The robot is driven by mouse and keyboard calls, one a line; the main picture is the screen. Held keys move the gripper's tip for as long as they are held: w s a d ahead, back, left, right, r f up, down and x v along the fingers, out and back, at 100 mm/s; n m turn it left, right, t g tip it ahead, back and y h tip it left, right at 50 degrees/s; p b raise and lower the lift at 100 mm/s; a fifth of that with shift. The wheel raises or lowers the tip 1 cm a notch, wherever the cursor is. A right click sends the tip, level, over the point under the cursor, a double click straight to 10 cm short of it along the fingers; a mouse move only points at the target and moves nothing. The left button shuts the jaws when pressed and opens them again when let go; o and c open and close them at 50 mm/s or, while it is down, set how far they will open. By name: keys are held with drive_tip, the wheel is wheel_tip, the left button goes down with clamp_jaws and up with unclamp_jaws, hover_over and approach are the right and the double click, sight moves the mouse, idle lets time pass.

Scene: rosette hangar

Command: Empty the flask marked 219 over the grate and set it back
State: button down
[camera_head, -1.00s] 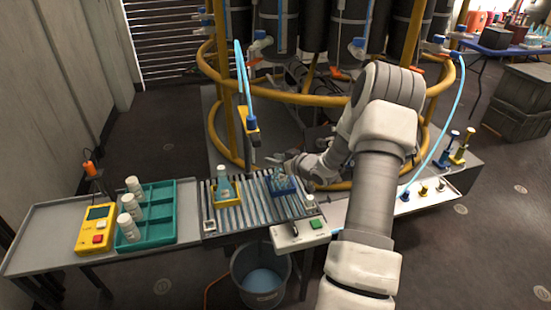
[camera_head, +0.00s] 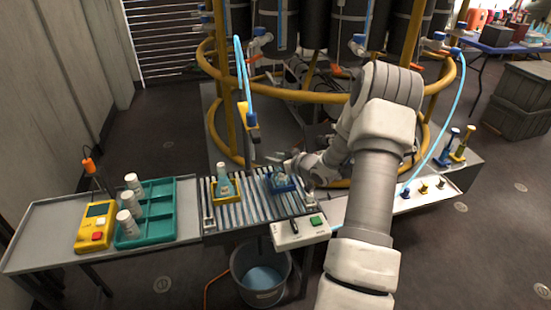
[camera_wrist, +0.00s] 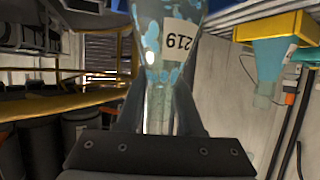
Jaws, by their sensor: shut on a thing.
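The flask marked 219 (camera_wrist: 168,40) is clear glass with blue patches and a white label. Its neck is between the fingers of my gripper (camera_wrist: 157,105), shut on it. The wrist picture is upside down, with the flask's body at the top. In the head view the flask (camera_head: 279,178) is small and upright at a blue holder (camera_head: 284,187), partly hidden by my gripper. I cannot tell whether it rests on the holder's floor. The slatted grate (camera_head: 253,202) lies under and around the holder.
Another flask (camera_head: 224,183) stands in a yellow holder (camera_head: 227,197) left on the grate. A teal rack (camera_head: 158,226) with white bottles and a yellow meter (camera_head: 96,225) are further left. A control box (camera_head: 300,231) sits in front; a bucket (camera_head: 259,276) stands below. Yellow rails (camera_head: 290,95) rise behind.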

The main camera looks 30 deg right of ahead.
drive_tip(key=shift+f, duration=0.35)
drive_tip(key=shift+f+b, duration=0.3)
idle(0.4)
unclamp_jaws()
idle(0.3)
drive_tip(key=shift+r, duration=0.15)
wheel_tip(320, 180, up, 6)
drive_tip(key=p, duration=0.5)
idle(0.4)
idle(0.4)
